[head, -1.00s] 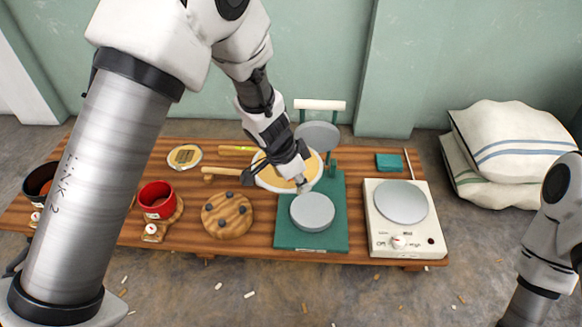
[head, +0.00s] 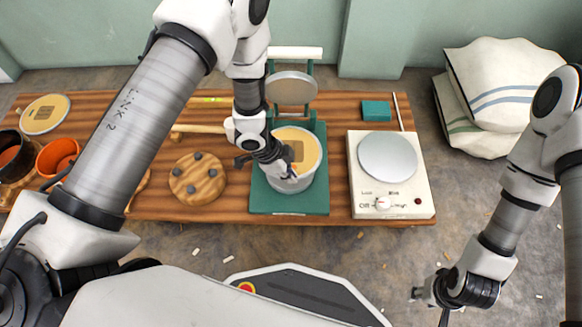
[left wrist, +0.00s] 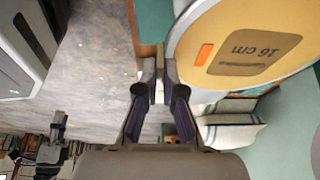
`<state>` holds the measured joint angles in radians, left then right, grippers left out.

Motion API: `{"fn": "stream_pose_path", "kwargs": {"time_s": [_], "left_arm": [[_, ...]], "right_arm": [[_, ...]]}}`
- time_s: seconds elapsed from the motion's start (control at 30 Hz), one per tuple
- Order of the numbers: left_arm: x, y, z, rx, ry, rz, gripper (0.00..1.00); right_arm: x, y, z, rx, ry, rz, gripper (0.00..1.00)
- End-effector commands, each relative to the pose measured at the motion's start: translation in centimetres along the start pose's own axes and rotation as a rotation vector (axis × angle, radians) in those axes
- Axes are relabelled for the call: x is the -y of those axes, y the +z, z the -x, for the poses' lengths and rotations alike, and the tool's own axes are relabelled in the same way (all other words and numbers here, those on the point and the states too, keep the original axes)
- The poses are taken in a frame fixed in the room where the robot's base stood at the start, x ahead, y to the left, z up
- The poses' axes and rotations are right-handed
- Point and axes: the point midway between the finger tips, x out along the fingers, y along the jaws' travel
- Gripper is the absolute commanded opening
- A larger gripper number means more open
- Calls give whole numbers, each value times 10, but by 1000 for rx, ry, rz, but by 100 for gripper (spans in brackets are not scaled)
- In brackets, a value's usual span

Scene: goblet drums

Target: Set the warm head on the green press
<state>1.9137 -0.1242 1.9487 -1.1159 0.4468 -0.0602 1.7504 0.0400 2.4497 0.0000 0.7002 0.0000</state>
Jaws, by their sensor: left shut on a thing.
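The warm head (head: 308,142) is a tan disc with a pale deep rim, a brown label and an orange mark. It is over the round block of the green press (head: 262,200); I cannot tell whether it rests there. My left gripper (head: 290,174) is shut on its near rim. In the left wrist view the head (left wrist: 245,35) reads "16 cm", beside the left fingertips (left wrist: 154,82). The press's raised grey disc (head: 291,88) and white bar (head: 295,53) stand behind. My right gripper (head: 428,303) appears open and empty, off the table's front right.
A hot plate (head: 360,203) with a bare pale disc stands right of the press, a teal block (head: 376,111) behind it. Left are a pegged wooden disc (head: 197,181), an orange pot (head: 57,157) and another tan disc (head: 45,112). White sacks (head: 500,85) lie right.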

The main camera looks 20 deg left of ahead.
Motion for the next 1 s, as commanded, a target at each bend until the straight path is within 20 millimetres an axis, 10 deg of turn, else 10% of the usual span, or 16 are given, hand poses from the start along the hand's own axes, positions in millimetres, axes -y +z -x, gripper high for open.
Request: {"fn": "stream_pose_path", "kwargs": {"time_s": [0.47,1.0], "left_arm": [[0,23,-56,0,0,-1,0],[0,35,-84,0,0,-1,0]], "right_arm": [[0,0,-66,1,0,0,40],[0,0,-75,1,0,0,40]]}}
